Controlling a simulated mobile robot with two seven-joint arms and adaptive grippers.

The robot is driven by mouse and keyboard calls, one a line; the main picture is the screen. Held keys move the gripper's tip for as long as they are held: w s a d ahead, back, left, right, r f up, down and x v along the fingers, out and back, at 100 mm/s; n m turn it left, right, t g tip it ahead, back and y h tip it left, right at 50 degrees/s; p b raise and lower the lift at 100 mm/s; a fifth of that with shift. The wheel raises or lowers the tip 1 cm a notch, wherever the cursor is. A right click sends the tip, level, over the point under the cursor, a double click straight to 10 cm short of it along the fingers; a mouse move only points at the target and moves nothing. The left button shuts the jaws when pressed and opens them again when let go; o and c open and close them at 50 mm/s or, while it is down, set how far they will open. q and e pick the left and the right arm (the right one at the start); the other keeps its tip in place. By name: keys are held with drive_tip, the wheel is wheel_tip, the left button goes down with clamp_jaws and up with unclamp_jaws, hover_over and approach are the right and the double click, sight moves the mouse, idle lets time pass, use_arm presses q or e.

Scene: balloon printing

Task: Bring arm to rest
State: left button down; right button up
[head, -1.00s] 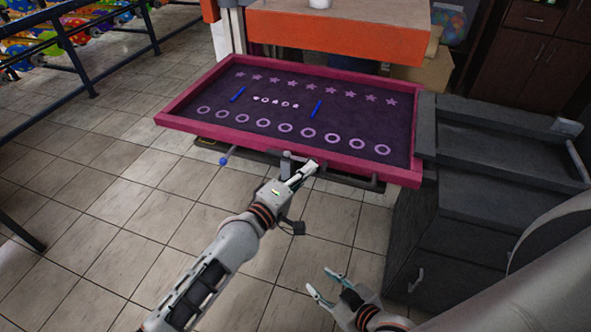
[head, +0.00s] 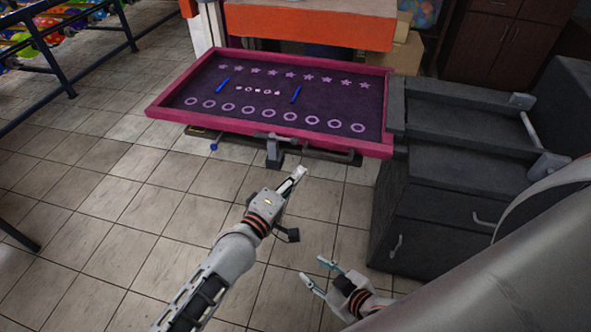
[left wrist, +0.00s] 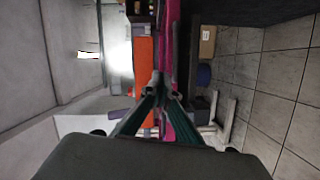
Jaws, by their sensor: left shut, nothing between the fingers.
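My left gripper (head: 297,177) is shut and empty in the head view, over the tiled floor in front of the printing screen. It also shows in the left wrist view (left wrist: 161,88), with its fingers together at the tips. My right gripper (head: 312,272) is lower right of it, its two fingers spread apart and empty, over the floor beside the grey cabinet. The screen (head: 160,112) has a magenta frame and a dark printed bed with purple stars and rings. My left gripper is apart from the frame.
A grey cabinet (head: 440,205) with drawers stands close on the right. A dark metal bracket (head: 275,150) sticks out below the screen's near edge. An orange machine part (head: 310,25) is behind the screen. Open tiled floor (head: 110,210) lies to the left, with a dark rail (head: 50,65) beyond.

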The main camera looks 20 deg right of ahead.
use_arm(q)
drive_tip(key=s+a+f+m+y, duration=0.3)
drive_tip(key=s+a+f, duration=0.3)
drive_tip(key=a, duration=0.8)
drive_tip(key=s+a+f+m+y, duration=0.3)
drive_tip(key=s+a+f+y, duration=0.2)
drive_tip(key=a, duration=1)
drive_tip(key=s+a+f+m+y, duration=0.3)
drive_tip(key=s+a+f, duration=0.4)
drive_tip(key=a, duration=0.7)
drive_tip(key=shift+a+f+t+y, duration=0.35)
drive_tip(key=shift+f+t+y, duration=0.05)
drive_tip(key=shift+f, duration=0.5)
